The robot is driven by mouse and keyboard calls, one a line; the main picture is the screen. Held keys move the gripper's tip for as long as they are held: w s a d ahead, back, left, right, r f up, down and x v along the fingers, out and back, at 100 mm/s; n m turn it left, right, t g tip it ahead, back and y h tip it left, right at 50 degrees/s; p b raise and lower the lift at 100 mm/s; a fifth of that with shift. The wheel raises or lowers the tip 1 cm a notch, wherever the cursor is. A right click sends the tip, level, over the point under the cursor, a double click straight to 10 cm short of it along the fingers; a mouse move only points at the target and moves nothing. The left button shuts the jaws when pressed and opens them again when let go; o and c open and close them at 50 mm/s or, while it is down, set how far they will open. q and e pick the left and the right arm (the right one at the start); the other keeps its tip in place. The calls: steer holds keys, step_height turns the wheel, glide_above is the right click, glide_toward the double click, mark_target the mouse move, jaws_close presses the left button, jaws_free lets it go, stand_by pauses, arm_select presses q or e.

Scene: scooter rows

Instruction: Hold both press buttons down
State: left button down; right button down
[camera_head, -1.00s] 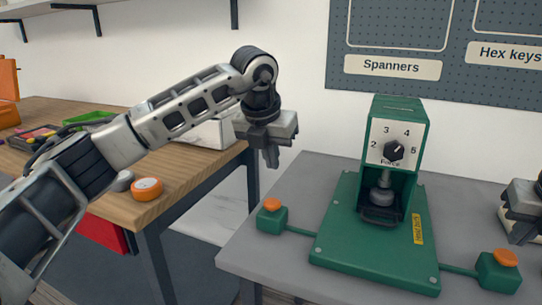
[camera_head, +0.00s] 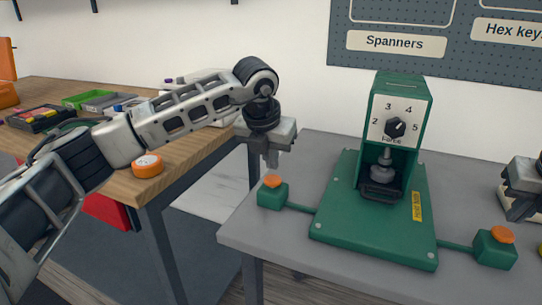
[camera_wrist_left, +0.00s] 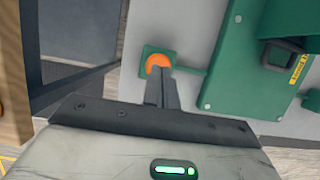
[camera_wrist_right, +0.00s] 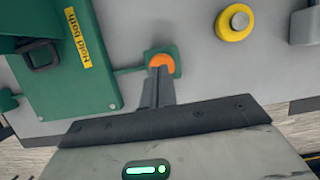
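A green press (camera_head: 398,140) with a force dial stands on a green base plate (camera_head: 335,228). A green box with an orange button (camera_head: 273,182) is joined to its left side; another orange button (camera_head: 502,234) is on its right. My left gripper (camera_head: 271,165) is shut and empty, fingers down just above the left button. In the left wrist view its fingertips (camera_wrist_left: 161,72) overlap that button's lower edge (camera_wrist_left: 158,61). My right gripper (camera_head: 518,215) is partly cut off, above the right button. In the right wrist view its shut fingertips (camera_wrist_right: 159,72) overlap the button (camera_wrist_right: 161,60). Contact is unclear.
The press stands on a grey table (camera_head: 290,245). A wooden bench (camera_head: 185,165) at left holds an orange round item (camera_head: 148,165), a green tray (camera_head: 88,98) and boxes. A pegboard hangs behind.

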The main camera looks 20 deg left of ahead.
mark_target(272, 178)
arm_select(q)
steer(key=shift+f, duration=0.15)
steer(key=shift+f, duration=1.6)
arm_select(e)
steer(key=shift+f, duration=0.25)
steer(key=shift+f, duration=1.5)
stand_by(1.5)
stand_by(1.8)
